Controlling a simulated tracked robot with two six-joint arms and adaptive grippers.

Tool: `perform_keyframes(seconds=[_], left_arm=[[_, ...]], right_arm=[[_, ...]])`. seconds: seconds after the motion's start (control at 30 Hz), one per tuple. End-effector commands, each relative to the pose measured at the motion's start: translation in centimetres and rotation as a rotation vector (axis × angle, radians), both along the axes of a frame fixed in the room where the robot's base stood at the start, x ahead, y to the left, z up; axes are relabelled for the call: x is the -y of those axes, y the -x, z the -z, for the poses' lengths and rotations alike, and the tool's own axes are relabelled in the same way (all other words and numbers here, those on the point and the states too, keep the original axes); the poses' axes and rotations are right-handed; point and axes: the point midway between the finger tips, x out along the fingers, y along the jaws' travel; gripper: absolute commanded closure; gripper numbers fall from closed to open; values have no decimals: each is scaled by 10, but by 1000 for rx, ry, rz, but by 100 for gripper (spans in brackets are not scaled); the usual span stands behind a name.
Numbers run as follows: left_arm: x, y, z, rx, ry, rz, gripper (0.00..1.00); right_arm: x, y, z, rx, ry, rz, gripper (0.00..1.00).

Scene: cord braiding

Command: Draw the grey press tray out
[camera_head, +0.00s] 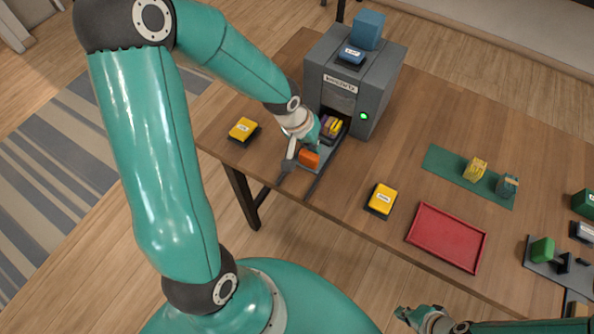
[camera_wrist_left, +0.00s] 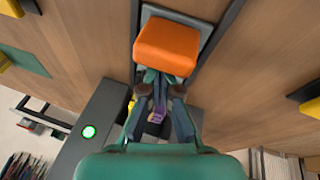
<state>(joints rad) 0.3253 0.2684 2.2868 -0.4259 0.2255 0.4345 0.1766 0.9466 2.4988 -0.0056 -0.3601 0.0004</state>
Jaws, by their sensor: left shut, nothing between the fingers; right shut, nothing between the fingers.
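The grey press tray (camera_head: 323,158) sticks out of the front of the grey press (camera_head: 385,75) between two dark rails. An orange block (camera_head: 308,158) sits at its outer end; it also shows in the left wrist view (camera_wrist_left: 167,46). A yellow and purple bundle (camera_head: 331,125) lies at the tray's inner part, by the press mouth. My left gripper (camera_head: 301,147) is shut and empty over the tray, close behind the orange block; whether it touches is unclear. In the left wrist view its fingers (camera_wrist_left: 161,88) point at the block. My right gripper (camera_head: 405,314) is shut and empty at the bottom.
Yellow-topped pads stand left (camera_head: 243,130) and right (camera_head: 381,200) of the rails. A red tray (camera_head: 447,238) and a green mat (camera_head: 445,163) with small items lie further right. A green light (camera_head: 364,116) glows on the press.

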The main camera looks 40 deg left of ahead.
Motion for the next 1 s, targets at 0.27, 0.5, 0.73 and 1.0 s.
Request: perform_keyframes(seconds=[0.27,0.5,0.73,1.0], left_arm=[[5,20,2,-1,1,-1,100],[8,36,1,-1,0,-1,100],[12,52,2,-2,1,0,100],[13,56,0,-2,0,-2,100]], right_arm=[[0,0,12,0,0,0,100],[0,0,19,0,0,0,100],[0,0,25,0,0,0,100],[0,0,25,0,0,0,100]])
